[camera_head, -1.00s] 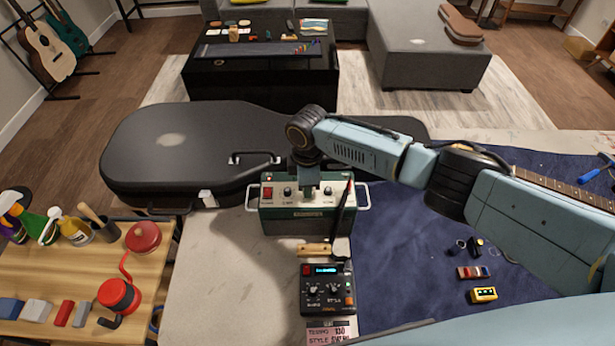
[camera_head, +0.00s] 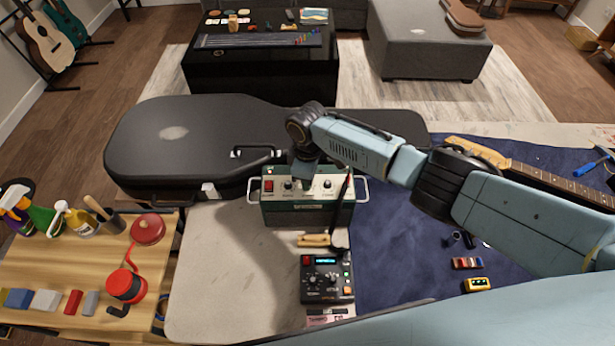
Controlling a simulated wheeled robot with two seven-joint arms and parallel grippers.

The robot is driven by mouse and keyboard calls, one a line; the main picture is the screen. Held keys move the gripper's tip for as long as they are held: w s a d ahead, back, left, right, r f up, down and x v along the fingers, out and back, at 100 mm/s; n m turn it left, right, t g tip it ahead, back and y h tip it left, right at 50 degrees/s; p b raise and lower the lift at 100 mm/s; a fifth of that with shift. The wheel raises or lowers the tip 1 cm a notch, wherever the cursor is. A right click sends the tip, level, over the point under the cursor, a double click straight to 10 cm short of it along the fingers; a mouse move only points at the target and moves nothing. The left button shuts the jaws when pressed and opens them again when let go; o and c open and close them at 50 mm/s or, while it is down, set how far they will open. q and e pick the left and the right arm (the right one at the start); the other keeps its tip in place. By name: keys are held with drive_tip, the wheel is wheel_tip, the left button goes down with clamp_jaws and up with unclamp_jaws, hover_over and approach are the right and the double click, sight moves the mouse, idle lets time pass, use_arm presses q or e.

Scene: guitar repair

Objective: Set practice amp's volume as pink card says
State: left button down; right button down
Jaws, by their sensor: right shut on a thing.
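The practice amp (camera_head: 330,212) is a green box with a pale top panel and metal side handles, standing in front of the guitar case. A red switch and small knobs show on its panel. My right gripper (camera_head: 304,184) comes down onto the middle of this panel, shut on a knob that its fingers hide. One knob (camera_head: 287,186) shows to its left and another (camera_head: 327,185) to its right. My left gripper is not in view.
A black pedal box (camera_head: 327,278) with a lit display sits between amp and card. A thin dark item (camera_head: 343,215) stands at the amp's front right. The black guitar case (camera_head: 190,145) lies behind. Blue cloth (camera_head: 390,270) spreads right; pale table (camera_head: 235,270) is clear at left.

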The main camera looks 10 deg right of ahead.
drive_tip(key=c, duration=1.3)
unclamp_jaws()
drive_tip(key=shift+c, duration=0.2)
drive_tip(key=shift+r, duration=0.1)
wheel_tip(320, 180, up, 13)
drive_tip(key=shift+p, duration=0.4)
